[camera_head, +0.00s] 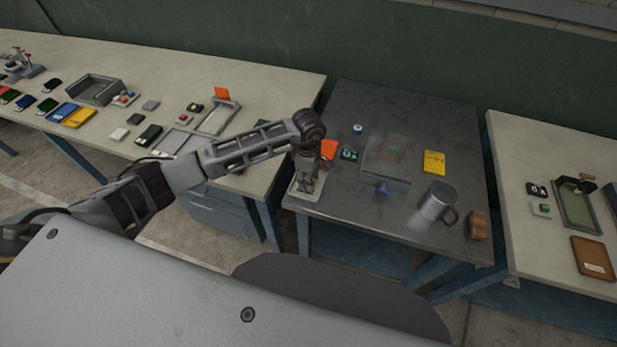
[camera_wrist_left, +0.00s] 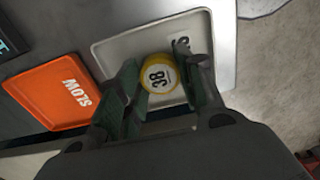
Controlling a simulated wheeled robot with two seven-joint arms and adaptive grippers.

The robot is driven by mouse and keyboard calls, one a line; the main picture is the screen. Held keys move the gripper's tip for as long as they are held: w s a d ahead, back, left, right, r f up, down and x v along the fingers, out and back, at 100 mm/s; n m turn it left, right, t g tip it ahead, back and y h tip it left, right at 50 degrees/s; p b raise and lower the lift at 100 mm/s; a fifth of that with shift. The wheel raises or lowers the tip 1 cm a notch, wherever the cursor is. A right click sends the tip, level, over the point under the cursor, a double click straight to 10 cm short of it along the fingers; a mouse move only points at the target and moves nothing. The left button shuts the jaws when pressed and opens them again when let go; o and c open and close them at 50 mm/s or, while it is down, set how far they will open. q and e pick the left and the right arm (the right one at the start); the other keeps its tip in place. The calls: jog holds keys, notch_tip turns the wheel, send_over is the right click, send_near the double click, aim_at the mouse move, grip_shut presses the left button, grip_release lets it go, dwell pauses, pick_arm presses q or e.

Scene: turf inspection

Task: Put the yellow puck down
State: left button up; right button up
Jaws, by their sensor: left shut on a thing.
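My left gripper (camera_head: 307,186) reaches over the left front corner of the dark metal table in the head view. In the left wrist view its two fingers (camera_wrist_left: 160,92) are shut on the yellow puck (camera_wrist_left: 159,76), which has a white face marked 38. The puck is over a white tray (camera_wrist_left: 125,50) with dark lettering partly hidden by a finger. I cannot tell whether the puck touches the tray. The white tray (camera_head: 294,190) also shows under the gripper in the head view. An orange tray (camera_wrist_left: 50,92) marked SLOW lies beside the white one. My right gripper is not in view.
The dark table (camera_head: 400,118) also holds a clear box (camera_head: 385,178), a yellow card (camera_head: 434,162), a metal mug (camera_head: 436,203) and a brown block (camera_head: 478,225). Pale tables with small items stand on both sides. The dark table's front middle is bare.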

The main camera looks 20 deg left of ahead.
pick_arm(q)
jog(key=shift+f, duration=0.15)
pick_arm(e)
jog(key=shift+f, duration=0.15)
pick_arm(q)
jog(key=o, duration=0.9)
jog(key=shift+o, duration=0.2)
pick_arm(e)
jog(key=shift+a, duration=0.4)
